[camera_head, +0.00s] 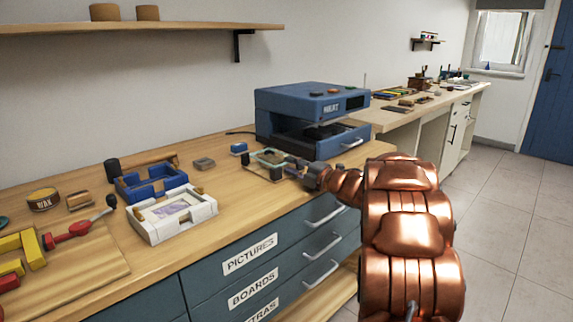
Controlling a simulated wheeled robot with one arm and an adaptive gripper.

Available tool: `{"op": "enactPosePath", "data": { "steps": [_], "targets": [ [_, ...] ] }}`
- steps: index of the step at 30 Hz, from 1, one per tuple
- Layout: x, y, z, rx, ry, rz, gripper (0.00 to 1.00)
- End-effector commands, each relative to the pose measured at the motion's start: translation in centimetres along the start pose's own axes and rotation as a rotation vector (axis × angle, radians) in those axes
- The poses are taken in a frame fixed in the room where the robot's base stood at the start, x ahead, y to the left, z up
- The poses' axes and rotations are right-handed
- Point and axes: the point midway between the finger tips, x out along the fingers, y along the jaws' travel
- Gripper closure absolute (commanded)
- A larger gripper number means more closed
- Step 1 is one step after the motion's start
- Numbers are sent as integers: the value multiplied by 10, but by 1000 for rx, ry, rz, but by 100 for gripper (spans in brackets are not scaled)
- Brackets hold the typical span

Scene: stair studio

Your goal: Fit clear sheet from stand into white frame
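The white frame (203,212) lies on the wooden bench at left centre, with a pale purple picture (170,211) inside it. My gripper (288,170) is low over the bench, in front of the blue machine and well to the right of the white frame. A small pale, glassy piece with a dark edge (268,157) is right at my gripper's tip. It may be the clear sheet on its stand, but it is too small to tell. I cannot see whether my fingers are closed on it.
A blue open holder (150,184) stands just behind the white frame. A blue machine marked HEAT (311,112) stands behind my gripper. Red and yellow clamps (68,233) lie at left. Bench space between frame and gripper is mostly clear.

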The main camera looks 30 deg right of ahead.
Motion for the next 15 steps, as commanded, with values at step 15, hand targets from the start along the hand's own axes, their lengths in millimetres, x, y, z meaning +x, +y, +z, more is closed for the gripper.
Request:
{"op": "enactPosePath", "data": {
  "steps": [15],
  "targets": [
    [15,0,0,1,-1,-1,74]
  ]
}}
